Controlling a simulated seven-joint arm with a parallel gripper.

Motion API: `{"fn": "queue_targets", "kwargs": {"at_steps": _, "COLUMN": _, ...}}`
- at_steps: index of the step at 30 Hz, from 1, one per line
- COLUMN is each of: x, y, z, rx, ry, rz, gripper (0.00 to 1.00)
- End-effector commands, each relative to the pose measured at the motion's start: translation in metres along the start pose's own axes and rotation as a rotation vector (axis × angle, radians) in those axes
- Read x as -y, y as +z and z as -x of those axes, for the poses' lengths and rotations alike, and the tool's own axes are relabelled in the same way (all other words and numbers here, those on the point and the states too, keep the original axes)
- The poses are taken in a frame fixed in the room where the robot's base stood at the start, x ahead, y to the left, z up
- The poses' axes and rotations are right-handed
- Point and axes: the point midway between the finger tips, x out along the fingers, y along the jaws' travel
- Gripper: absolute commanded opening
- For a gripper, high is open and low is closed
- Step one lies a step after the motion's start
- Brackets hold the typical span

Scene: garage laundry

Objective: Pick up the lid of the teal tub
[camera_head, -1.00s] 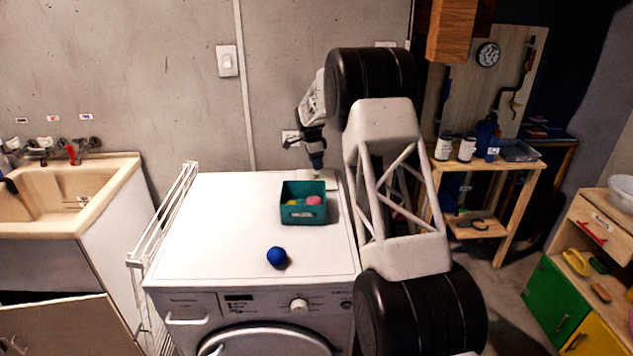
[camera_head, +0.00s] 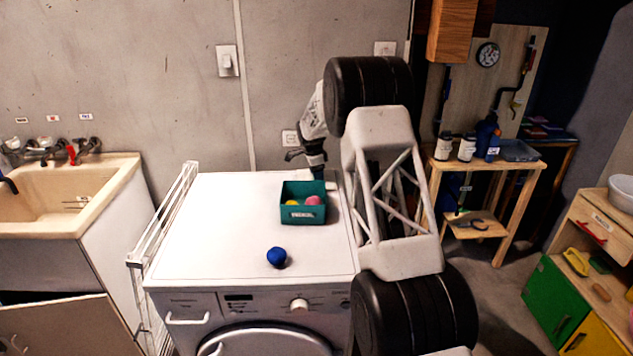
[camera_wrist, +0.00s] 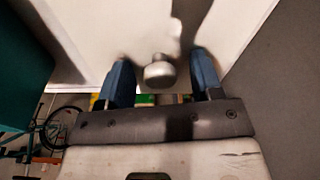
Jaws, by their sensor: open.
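The teal tub (camera_head: 303,213) stands open on the white machine top, with a pink ball (camera_head: 313,201) and a yellow thing (camera_head: 292,204) inside. Its wall also fills the left edge of the wrist view (camera_wrist: 22,65). My gripper (camera_head: 318,176) points down just behind the tub, its fingertips partly hidden in the head view. In the wrist view my gripper (camera_wrist: 158,80) is open, with one blue finger on each side of a round grey knob (camera_wrist: 159,73), apart from it. The knob appears to belong to the tub's lid, on a pale surface; the lid's outline is unclear.
A blue ball (camera_head: 277,257) lies on the washing machine top (camera_head: 215,225) in front of the tub. A white drying rack (camera_head: 165,215) stands along the left side. The wall is close behind. The left part of the top is clear.

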Motion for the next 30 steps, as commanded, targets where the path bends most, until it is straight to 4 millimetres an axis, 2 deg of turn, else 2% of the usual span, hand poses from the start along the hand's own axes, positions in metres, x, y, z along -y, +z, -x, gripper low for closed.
{"fn": "queue_targets", "kwargs": {"at_steps": 13, "x": 0.0001, "y": 0.0000, "z": 0.0004, "rx": 0.000, "ry": 0.000, "rz": 0.000, "gripper": 0.60}}
{"fn": "queue_targets", "kwargs": {"at_steps": 23, "x": 0.0001, "y": 0.0001, "z": 0.0004, "rx": 0.000, "ry": 0.000, "rz": 0.000, "gripper": 0.09}}
{"fn": "queue_targets", "kwargs": {"at_steps": 30, "x": 0.0001, "y": 0.0000, "z": 0.0008, "rx": 0.000, "ry": 0.000, "rz": 0.000, "gripper": 0.07}}
